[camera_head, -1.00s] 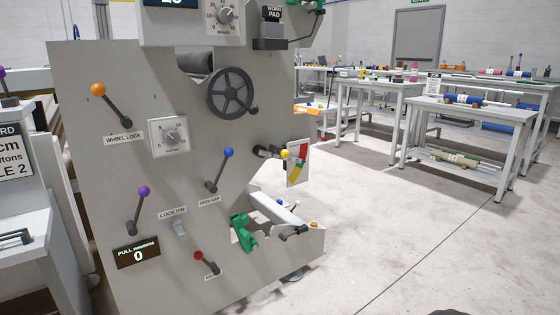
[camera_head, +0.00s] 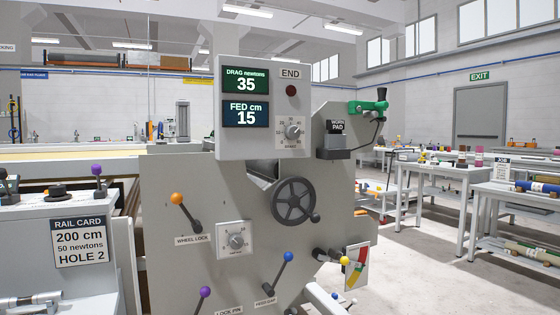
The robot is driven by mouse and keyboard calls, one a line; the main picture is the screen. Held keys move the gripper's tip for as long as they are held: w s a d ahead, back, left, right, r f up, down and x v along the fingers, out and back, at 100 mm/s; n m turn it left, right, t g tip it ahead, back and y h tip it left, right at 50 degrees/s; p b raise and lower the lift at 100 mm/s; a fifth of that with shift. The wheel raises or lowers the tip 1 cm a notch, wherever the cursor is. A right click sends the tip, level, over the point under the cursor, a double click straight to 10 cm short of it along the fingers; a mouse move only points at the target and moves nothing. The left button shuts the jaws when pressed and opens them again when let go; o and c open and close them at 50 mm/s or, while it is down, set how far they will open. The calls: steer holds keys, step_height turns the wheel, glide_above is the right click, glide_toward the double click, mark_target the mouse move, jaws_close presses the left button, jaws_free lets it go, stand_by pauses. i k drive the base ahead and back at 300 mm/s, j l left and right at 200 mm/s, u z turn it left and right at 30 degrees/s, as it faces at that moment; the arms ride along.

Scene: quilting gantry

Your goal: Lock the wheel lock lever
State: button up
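The wheel lock lever (camera_head: 187,212) is a dark arm with an orange ball knob on the grey machine panel. Its knob points up and to the left of its pivot. The label "WHEEL LOCK" (camera_head: 193,240) sits just below it. A dark spoked handwheel (camera_head: 294,202) is to the right on the same panel, with its crank handle at lower right. My gripper does not show in this view.
Displays read drag 35 newtons (camera_head: 246,80) and fed 15 cm (camera_head: 246,114). A blue-knob lever (camera_head: 276,275) and a purple-knob lever (camera_head: 200,302) sit lower on the panel. A rail card (camera_head: 78,241) stands at left. Tables (camera_head: 440,172) stand right, beyond open floor.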

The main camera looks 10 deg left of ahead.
mark_target(177, 198)
steer(key=u, duration=1.35)
